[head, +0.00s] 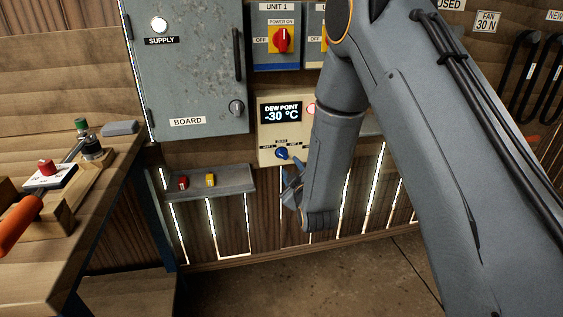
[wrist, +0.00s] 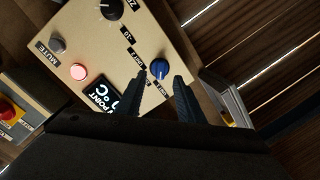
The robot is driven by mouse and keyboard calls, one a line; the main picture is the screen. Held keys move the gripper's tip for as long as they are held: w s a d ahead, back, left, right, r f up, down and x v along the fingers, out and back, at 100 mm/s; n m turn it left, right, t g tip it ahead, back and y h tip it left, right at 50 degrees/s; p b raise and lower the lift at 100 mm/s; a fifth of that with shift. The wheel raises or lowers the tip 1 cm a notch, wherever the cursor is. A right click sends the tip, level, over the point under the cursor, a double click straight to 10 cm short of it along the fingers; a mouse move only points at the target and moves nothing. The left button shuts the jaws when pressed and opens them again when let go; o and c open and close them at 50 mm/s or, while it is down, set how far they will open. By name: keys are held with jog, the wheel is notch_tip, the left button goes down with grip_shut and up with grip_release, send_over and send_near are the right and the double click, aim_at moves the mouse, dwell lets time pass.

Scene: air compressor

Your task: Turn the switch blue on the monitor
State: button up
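The monitor is a cream box (head: 266,138) on the wall in the head view, with a display (head: 281,112) reading "DEW POINT -30 °C". Its blue switch (head: 282,153) is a round knob low on the front, with small labels around it. In the wrist view the blue switch (wrist: 160,68) has a white pointer line and appears between and just beyond my two fingertips. My gripper (wrist: 161,77) is open, with a gap between the fingers; I cannot tell whether either touches the knob. In the head view my gripper (head: 289,180) is just below the switch, partly hidden by my arm.
The wrist view shows a pink-lit button (wrist: 78,72), a grey mute knob (wrist: 57,45) and a black dial (wrist: 110,8) on the monitor. A grey shelf (head: 215,185) with red and yellow items is to the left. A grey cabinet (head: 190,75) hangs above it.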

aim_at(280, 154)
jog(key=shift+n+t+y, duration=0.4)
jog(key=shift+n+t, duration=0.1)
jog(key=shift+t, duration=0.2)
jog(key=x, duration=0.4)
jog(key=a+x, duration=0.1)
jog(key=x, duration=0.3)
jog(key=shift+a+f, duration=0.1)
jog(key=shift+a, duration=0.2)
grip_shut()
